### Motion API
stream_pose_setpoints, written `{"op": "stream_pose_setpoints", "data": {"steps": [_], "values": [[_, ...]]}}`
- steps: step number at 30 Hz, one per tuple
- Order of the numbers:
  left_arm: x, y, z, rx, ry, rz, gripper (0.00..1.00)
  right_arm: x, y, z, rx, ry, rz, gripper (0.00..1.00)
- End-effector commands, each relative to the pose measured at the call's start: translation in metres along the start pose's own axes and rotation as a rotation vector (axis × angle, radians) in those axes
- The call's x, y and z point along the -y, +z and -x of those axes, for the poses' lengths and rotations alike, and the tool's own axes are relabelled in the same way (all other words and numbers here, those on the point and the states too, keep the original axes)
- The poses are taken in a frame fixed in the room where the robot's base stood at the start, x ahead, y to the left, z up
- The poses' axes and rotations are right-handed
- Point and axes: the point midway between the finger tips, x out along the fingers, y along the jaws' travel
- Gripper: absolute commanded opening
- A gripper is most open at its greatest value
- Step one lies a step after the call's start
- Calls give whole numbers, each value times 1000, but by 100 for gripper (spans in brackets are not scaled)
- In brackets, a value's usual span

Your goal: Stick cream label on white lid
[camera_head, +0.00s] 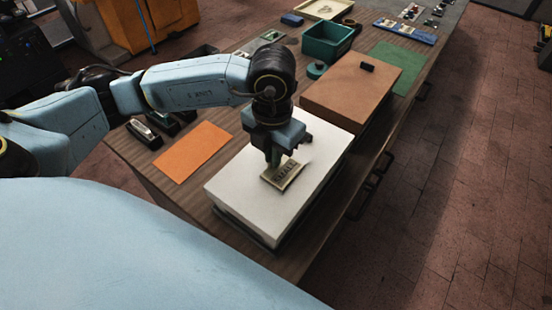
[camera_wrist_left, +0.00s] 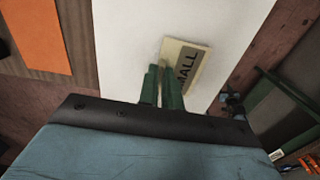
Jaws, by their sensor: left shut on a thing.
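The white lid (camera_head: 240,185) is the top of a box near the front of the workbench; it also shows in the left wrist view (camera_wrist_left: 125,40). The cream label (camera_head: 283,173) has dark print, and the letters "MALL" are readable on it in the left wrist view (camera_wrist_left: 188,62). My left gripper (camera_head: 273,160) points down over the lid and is shut on one edge of the label. The label is flat, at or just above the lid; I cannot tell whether it touches. Its held edge is partly hidden by the fingers (camera_wrist_left: 161,85). My right gripper is not in view.
An orange sheet (camera_head: 194,150) lies left of the white box. A brown box (camera_head: 345,92) with a small black object (camera_head: 367,67) on it stands behind. A teal bin (camera_head: 327,42) and green mat (camera_head: 397,65) lie further back. Dark stapler-like items (camera_head: 146,133) sit at the left edge.

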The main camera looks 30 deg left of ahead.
Motion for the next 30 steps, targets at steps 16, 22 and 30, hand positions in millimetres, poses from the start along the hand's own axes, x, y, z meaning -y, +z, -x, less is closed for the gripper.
{"op": "stream_pose_setpoints", "data": {"steps": [16, 22, 30], "values": [[-1, 1, 89, 2, -1, 0, 0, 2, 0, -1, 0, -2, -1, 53], [-8, 1, 80, -6, -5, 7, 0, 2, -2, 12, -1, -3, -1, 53], [-16, 1, 64, -5, -1, 14, 0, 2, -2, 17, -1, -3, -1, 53]]}}
